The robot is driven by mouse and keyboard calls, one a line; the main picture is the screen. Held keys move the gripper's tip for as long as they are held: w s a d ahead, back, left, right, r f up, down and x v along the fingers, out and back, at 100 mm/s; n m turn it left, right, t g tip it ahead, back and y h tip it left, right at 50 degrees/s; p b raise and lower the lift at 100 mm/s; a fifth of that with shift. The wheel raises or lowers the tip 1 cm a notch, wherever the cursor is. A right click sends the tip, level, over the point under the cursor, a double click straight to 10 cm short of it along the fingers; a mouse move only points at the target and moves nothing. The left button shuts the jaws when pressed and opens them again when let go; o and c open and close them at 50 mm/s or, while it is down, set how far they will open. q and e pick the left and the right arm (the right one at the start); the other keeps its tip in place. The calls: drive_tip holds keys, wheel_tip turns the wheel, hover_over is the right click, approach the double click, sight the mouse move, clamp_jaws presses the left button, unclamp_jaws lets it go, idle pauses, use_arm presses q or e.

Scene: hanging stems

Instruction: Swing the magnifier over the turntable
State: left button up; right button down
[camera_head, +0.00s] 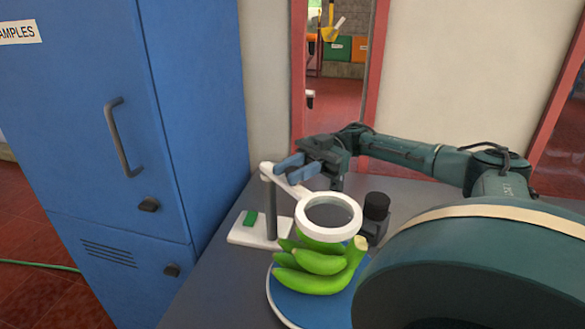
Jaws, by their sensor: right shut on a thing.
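The magnifier is a white ring lens (330,200) on a white swing arm. The arm joins a grey post (271,205) on a white base (245,237) with a green patch. The blue turntable (278,301) carries a bunch of green bananas (313,275). In the picture the ring overlaps the back part of the bananas, above them; how far it is centred over the turntable I cannot tell exactly. My right gripper (287,168) reaches in from the right and is shut on the swing arm near the post. My left gripper is not in view.
A dark device (376,208) with a black round top stands on the grey table just right of the ring. A blue cabinet (120,150) with a handle stands at the left. A red-framed mirror or opening (338,90) is behind. My arm covers the right side.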

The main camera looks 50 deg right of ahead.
drive_tip(key=c, duration=1.2)
unclamp_jaws()
drive_tip(key=shift+o, duration=0.2)
drive_tip(key=d, duration=0.2)
drive_tip(key=d+b, duration=0.1)
drive_tip(key=d, duration=0.1)
drive_tip(key=d+b, duration=0.1)
drive_tip(key=d, duration=0.1)
drive_tip(key=shift+s+d, duration=0.25)
drive_tip(key=shift+d, duration=0.15)
drive_tip(key=shift+s+d, duration=0.1)
drive_tip(key=shift+d, duration=0.25)
